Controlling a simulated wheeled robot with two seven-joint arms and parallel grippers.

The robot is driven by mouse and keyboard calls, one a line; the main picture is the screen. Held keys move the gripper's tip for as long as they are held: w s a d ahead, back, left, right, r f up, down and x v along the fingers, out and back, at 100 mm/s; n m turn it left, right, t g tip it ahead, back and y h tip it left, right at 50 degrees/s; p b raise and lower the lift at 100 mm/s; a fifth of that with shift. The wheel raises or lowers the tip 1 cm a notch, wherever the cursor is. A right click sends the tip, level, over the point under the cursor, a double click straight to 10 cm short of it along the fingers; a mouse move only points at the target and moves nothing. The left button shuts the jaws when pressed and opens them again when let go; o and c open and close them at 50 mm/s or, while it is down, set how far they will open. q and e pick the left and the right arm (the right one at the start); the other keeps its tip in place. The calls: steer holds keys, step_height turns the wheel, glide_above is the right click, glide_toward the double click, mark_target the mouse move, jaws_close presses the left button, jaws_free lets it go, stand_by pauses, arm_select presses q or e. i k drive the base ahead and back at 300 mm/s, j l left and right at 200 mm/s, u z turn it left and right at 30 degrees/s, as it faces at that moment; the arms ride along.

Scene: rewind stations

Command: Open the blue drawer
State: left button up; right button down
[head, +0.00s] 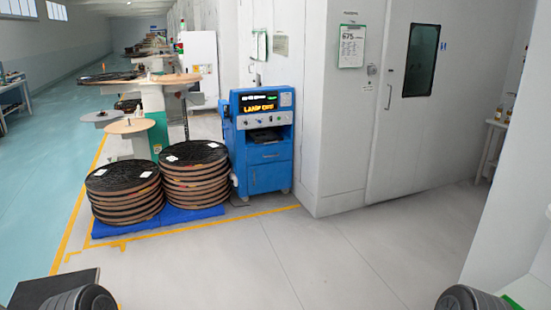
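A blue cabinet (244,147) stands in the middle distance against the white wall, with a lit display (258,104) and dials on its upper part. Its lower front has a blue panel or drawer front (270,178), which looks closed. A dark open shelf (266,137) sits above that panel. Dark rounded parts of my own arms show at the bottom left and bottom right edges. Neither gripper's fingers are in view.
Two stacks of dark round reels (125,190) stand on a blue pallet (190,214) left of the cabinet. Yellow floor tape (220,221) runs in front. The grey floor (300,255) before the cabinet is clear. A white door (400,130) is at right.

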mark_target(254, 156)
steer(key=i, duration=2.8)
steer(key=i+z, duration=0.1)
steer(key=i, duration=0.65)
steer(key=i+j, duration=0.15)
steer(key=i, duration=0.65)
steer(key=i+j+z, duration=0.15)
steer(key=i, duration=0.6)
steer(key=i+j+z, duration=0.15)
steer(key=i+z, duration=0.15)
steer(key=i+j+z, duration=0.3)
steer(key=i, duration=0.25)
steer(key=i+j+z, duration=0.3)
steer(key=i+l, duration=0.05)
